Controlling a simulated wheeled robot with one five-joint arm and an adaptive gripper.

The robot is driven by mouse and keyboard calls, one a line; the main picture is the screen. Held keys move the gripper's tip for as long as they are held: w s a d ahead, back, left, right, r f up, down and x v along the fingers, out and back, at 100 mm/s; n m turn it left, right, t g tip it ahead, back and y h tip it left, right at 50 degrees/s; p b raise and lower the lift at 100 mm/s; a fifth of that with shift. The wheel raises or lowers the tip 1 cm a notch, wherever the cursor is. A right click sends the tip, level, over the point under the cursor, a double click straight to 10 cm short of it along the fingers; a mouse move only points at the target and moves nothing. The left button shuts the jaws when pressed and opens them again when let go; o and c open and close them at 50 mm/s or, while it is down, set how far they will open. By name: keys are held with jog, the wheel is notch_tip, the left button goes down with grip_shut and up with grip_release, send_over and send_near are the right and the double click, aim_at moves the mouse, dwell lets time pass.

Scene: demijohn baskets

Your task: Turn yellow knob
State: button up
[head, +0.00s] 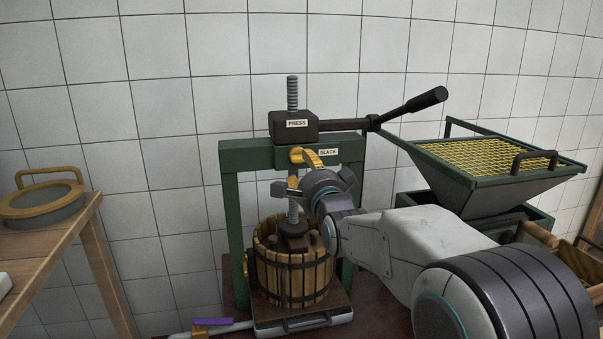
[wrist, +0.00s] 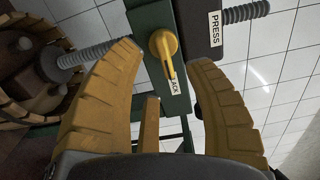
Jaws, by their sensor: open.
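The yellow knob (wrist: 163,43) is on the green crossbeam of the press frame, and its pointer lies toward a partly covered label. In the head view the knob (head: 295,154) shows beside a SLACK label (head: 328,152), partly hidden by a finger of my gripper. My gripper (head: 303,168) is open in front of the crossbeam. In the wrist view the yellow ribbed fingers of my gripper (wrist: 165,62) are spread on either side of the knob, with nothing between them. Whether a finger touches the knob cannot be told.
The press has a PRESS-labelled head (head: 293,127), a black-gripped lever (head: 408,107) and a slatted wooden basket (head: 291,272) below. A wooden table (head: 60,236) holding a round sieve (head: 43,203) is at the left.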

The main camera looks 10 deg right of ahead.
aim_at(300, 162)
jog(key=shift+w+p, duration=0.35)
jog(key=shift+w, duration=3.1)
jog(key=shift+o, duration=0.2)
grip_shut()
